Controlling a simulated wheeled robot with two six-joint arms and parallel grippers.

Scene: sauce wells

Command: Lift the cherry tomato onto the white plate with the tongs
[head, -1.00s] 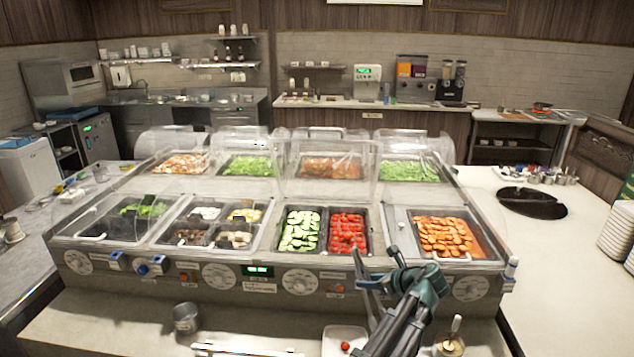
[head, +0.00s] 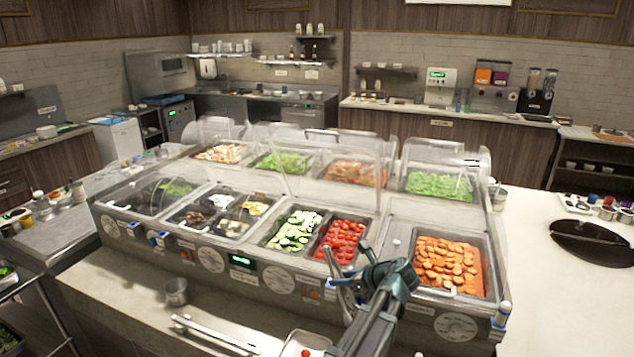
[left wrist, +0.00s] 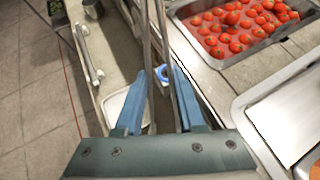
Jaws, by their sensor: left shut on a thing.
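A small red cherry tomato (head: 306,352) shows within the outline of the white plate (head: 291,346), at the bottom edge of the head view. The white plate also shows in the left wrist view (left wrist: 115,104), partly covered by my finger. My left gripper (head: 350,284) is above the front of the serving counter, up and right of the plate in the picture. It is shut on the tongs, whose two long metal arms (left wrist: 148,50) run up between my blue fingers in the left wrist view. The tomato is not visible there. My right gripper is not in view.
A pan of red tomatoes (head: 340,240) and a pan of orange slices (head: 445,264) sit in the counter behind my gripper. Clear guards stand over the counter. A metal cup (head: 176,291) and a long handle-like bar (head: 215,337) are left of the plate.

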